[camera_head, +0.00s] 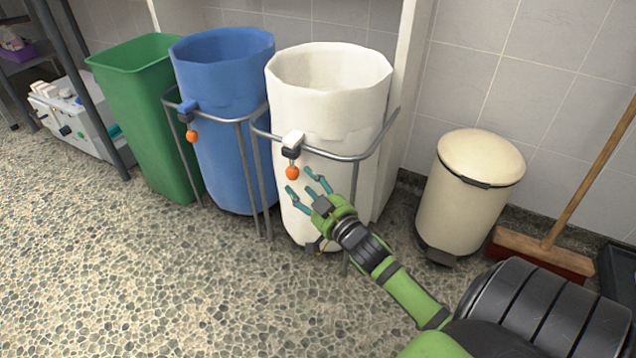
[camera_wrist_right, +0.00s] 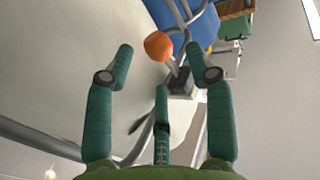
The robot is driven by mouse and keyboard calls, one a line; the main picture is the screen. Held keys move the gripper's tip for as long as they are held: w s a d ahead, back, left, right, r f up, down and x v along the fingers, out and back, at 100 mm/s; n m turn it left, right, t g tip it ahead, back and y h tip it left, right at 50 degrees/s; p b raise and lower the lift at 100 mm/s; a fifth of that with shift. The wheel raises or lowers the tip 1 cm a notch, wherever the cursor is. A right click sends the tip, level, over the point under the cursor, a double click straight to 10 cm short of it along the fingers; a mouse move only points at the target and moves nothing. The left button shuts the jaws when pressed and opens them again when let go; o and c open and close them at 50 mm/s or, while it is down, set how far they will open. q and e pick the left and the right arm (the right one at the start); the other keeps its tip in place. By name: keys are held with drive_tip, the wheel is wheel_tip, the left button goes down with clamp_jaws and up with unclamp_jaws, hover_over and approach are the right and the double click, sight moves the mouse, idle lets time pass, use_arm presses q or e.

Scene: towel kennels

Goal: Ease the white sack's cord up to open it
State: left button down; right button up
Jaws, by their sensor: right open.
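The white sack (camera_head: 330,110) hangs upright in a metal frame, its mouth wide at the top. An orange ball (camera_head: 292,172) hangs below a dark cord lock at the sack's front rail; the ball also shows in the right wrist view (camera_wrist_right: 158,46). My right gripper (camera_head: 306,182) is just below and beside the ball, its teal fingers apart. In the right wrist view the gripper (camera_wrist_right: 160,75) has its fingers spread, with the ball beyond their tips and nothing between them. My left gripper is out of view.
A blue sack (camera_head: 225,120) with its own orange ball (camera_head: 192,136) stands left of the white one, then a green bin (camera_head: 145,110). A cream pedal bin (camera_head: 468,190) and a broom (camera_head: 545,252) are on the right. The stone floor in front is clear.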

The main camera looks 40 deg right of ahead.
drive_tip(key=s, duration=0.6)
drive_tip(key=shift+a, duration=0.25)
